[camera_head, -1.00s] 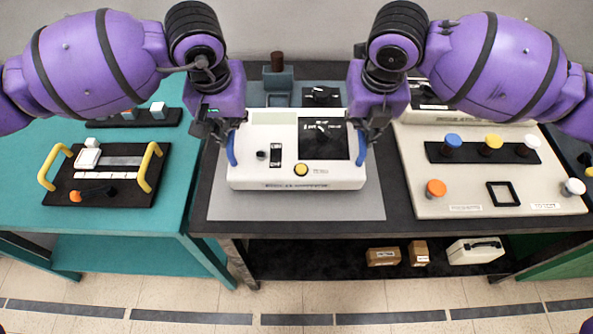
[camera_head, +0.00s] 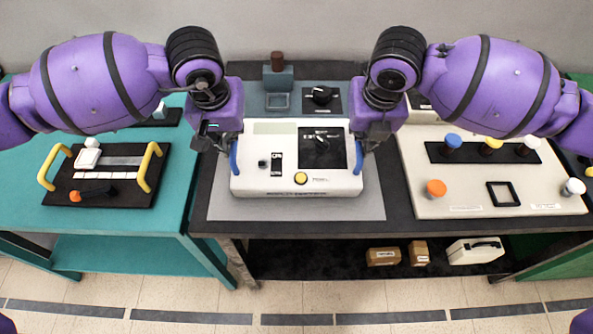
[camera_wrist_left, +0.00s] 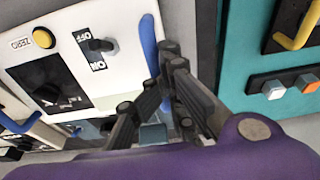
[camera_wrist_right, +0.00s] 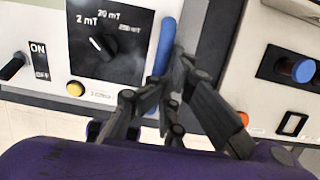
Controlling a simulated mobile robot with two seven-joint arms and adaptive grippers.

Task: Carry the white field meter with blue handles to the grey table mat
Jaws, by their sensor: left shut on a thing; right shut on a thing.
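The white field meter (camera_head: 254,180) is level over the grey table mat (camera_head: 300,208); its front face is close to the mat, and I cannot tell whether it touches. It has a dark dial panel, a yellow button and a blue handle on each side. My left gripper (camera_head: 230,146) is shut on the left blue handle (camera_wrist_left: 148,45). My right gripper (camera_head: 361,146) is shut on the right blue handle (camera_wrist_right: 166,45). The mat shows in front of the meter and at both sides; the rest is hidden beneath it.
A teal table (camera_head: 182,205) at left bears a black tray with yellow handles (camera_head: 148,166). A beige panel with coloured knobs (camera_head: 470,190) stands close at right. Behind the meter are a grey block stand (camera_head: 278,101) and a small dark dial box (camera_head: 321,100).

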